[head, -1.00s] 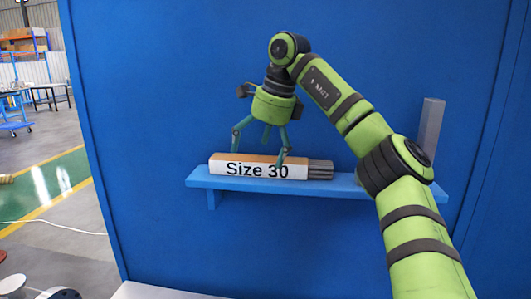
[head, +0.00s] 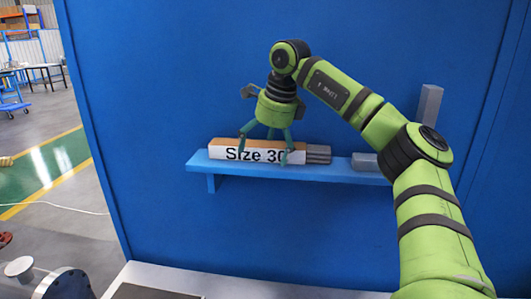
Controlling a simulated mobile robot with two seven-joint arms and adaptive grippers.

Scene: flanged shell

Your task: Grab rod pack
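The rod pack (head: 225,152) is a long box with an orange-brown top and a white "Size 30" label. Grey rod ends stick out on its right. It lies flat on a blue shelf (head: 340,175). My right gripper (head: 264,157) points down over the pack. Two of its fingers reach down in front of the label, and another finger goes down behind the top edge. Whether the fingers press on the pack cannot be told. The far side of the pack is hidden. My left gripper is not in view.
A grey block (head: 365,161) lies on the shelf to the right of the pack. A tall grey bar (head: 430,105) stands at the right end, partly behind my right arm. A blue wall (head: 160,90) is close behind. A grey flanged part (head: 68,285) is at lower left.

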